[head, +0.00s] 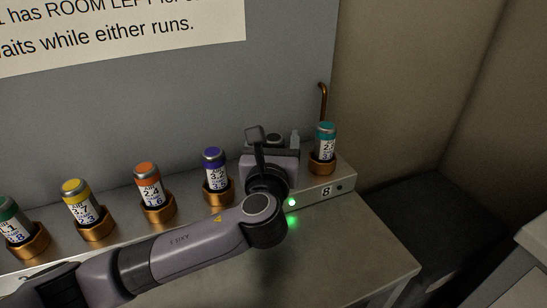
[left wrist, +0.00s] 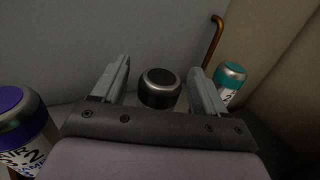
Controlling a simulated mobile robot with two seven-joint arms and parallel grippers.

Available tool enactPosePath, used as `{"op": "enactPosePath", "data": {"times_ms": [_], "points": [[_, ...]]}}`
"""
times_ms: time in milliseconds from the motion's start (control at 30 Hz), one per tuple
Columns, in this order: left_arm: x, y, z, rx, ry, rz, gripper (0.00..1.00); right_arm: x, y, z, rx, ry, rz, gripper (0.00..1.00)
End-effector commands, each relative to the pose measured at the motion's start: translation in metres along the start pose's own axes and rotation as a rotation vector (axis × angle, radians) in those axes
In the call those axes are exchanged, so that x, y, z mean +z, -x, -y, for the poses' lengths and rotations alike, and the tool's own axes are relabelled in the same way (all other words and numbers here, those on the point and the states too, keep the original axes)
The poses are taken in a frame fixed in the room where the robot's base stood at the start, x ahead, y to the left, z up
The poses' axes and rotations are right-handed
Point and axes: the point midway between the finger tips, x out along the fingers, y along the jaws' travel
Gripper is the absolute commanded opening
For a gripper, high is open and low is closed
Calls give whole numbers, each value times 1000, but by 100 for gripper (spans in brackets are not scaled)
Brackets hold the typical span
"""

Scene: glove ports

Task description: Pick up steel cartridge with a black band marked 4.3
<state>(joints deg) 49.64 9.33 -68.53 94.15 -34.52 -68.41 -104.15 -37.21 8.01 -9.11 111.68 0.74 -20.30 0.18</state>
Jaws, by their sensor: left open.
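The steel cartridge with a black band (left wrist: 160,92) stands between the two fingers of my left gripper (left wrist: 161,84) in the left wrist view, with a gap on each side. Its top is steel and dark; its label and number are hidden. In the head view my left gripper (head: 275,140) is at the rack between the purple-banded and teal-banded cartridges, and its body hides most of the black-banded one. My left gripper is open. My right gripper is not in view.
A purple cartridge (head: 215,170) stands to the left and a teal cartridge (head: 324,142) to the right, in copper cups. Orange (head: 149,184), yellow (head: 81,201) and green (head: 13,221) cartridges stand further left. A copper pipe (head: 323,98) rises behind the teal one. The grey bench (head: 340,240) in front looks clear.

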Motion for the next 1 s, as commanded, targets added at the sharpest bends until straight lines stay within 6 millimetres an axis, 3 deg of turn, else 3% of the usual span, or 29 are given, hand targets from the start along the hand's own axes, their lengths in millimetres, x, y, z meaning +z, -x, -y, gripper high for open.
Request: {"op": "enactPosePath", "data": {"times_ms": [67,100,267,300,733,867,1000], "points": [[0,0,0,-1,0,0,73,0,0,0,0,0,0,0],[0,0,0,-1,0,0,66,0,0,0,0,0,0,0],[0,0,0,-1,0,0,14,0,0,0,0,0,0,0],[0,0,0,-1,0,0,8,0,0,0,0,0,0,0],[13,0,1,-2,2,5,8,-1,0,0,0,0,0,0],[32,0,1,-2,3,7,8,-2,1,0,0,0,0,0],[66,1,1,-3,5,10,8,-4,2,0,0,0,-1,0]]}}
